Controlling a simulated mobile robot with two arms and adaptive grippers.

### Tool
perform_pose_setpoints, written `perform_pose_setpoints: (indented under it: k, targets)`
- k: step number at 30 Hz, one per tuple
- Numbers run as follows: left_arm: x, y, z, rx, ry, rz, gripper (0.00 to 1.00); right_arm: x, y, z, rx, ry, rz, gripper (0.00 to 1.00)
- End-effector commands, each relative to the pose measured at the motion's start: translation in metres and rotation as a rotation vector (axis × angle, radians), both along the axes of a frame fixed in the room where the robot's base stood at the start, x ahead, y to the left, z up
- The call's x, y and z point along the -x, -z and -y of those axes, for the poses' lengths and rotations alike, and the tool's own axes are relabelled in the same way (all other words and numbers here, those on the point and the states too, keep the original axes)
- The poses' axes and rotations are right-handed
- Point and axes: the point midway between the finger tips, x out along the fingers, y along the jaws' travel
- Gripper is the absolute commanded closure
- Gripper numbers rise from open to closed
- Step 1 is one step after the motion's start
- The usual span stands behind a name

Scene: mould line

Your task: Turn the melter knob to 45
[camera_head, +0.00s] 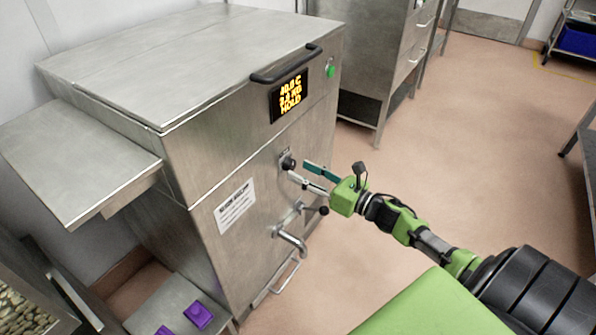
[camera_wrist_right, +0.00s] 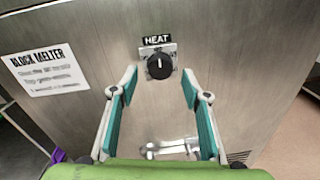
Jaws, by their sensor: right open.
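The melter (camera_head: 190,110) is a large steel box with a lit display (camera_head: 290,95) reading roughly 40-something C, a weight in KG and HOLD; its digits are blurred. The black melter knob (camera_head: 288,163) is on the front panel, and in the right wrist view the knob (camera_wrist_right: 160,65) sits under a HEAT label with its white mark pointing about straight up. My right gripper (camera_head: 303,172) is open in front of the panel. In the right wrist view its teal-padded fingers (camera_wrist_right: 160,85) stand either side of the knob's line, apart from it. My left gripper is not in view.
A spout (camera_head: 292,241) and a lever with a dark ball end (camera_head: 322,210) stick out below the knob. A black lid handle (camera_head: 287,64) and a green button (camera_head: 330,68) are above. Purple moulds (camera_head: 198,315) lie at lower left.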

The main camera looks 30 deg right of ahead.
Motion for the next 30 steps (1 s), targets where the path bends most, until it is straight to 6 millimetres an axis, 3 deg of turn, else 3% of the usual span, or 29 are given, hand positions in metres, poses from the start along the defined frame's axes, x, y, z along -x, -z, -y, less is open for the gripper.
perform_pose_setpoints:
  k: [6,17,21,30]
  targets:
    - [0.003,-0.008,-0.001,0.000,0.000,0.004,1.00,-0.019,0.000,-0.006,0.000,0.001,0.000,0.57]
    - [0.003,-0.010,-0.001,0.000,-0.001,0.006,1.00,-0.022,0.000,-0.008,-0.001,0.001,-0.001,0.57]
    - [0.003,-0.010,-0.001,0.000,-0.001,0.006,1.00,-0.022,0.000,-0.007,-0.001,0.001,-0.001,0.93]
    - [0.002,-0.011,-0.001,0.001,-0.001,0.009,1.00,-0.022,0.000,-0.007,-0.014,0.002,-0.006,0.95]
